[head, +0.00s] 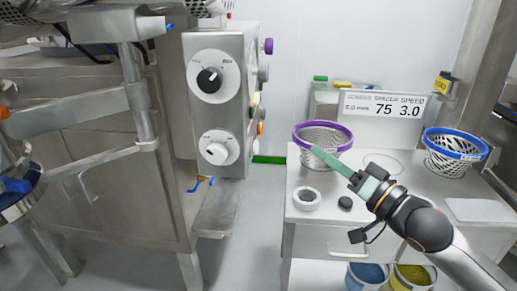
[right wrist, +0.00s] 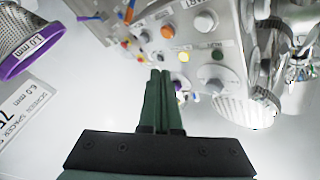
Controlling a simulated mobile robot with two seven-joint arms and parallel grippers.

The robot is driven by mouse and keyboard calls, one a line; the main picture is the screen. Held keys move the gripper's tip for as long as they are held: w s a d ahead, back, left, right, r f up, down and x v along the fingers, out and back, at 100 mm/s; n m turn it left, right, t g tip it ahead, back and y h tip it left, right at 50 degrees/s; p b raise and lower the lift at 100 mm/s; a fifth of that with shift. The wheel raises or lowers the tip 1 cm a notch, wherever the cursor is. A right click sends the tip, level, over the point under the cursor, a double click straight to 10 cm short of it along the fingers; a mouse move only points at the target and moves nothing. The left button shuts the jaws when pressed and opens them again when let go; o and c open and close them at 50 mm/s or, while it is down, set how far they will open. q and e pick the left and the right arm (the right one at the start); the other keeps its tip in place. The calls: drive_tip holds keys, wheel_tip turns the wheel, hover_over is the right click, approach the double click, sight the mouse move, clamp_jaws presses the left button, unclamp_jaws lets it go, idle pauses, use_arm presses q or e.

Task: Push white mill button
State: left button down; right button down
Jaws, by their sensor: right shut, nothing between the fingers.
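The mill's steel control box (head: 238,100) stands left of centre in the head view, with large white dials on its front. Its button side faces right and shows up close in the right wrist view. Which is the white mill button is not certain. My right gripper (head: 317,151) is shut and empty, its green fingers pointing at the panel; the fingertips (right wrist: 160,74) appear just below the buttons in the wrist view. Contact cannot be told.
Blue (head: 367,275) and yellow (head: 412,277) buckets sit below. Floor is clear between table and mill.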

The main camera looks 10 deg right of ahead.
sight(255, 147)
drive_tip(key=shift+a, duration=0.1)
use_arm(q)
drive_tip(key=shift+a+r+p, duration=0.3)
drive_tip(key=shift+a+p, duration=0.25)
drive_tip(key=shift+p, duration=0.1)
use_arm(e)
drive_tip(key=w+a, duration=0.2)
drive_tip(key=a, duration=0.6)
drive_tip(key=shift+w+a, duration=0.15)
drive_tip(key=shift+w, duration=0.1)
use_arm(q)
drive_tip(key=shift+s, duration=0.1)
drive_tip(key=shift+d+r, duration=0.1)
drive_tip(key=shift+d, duration=0.1)
idle(0.8)
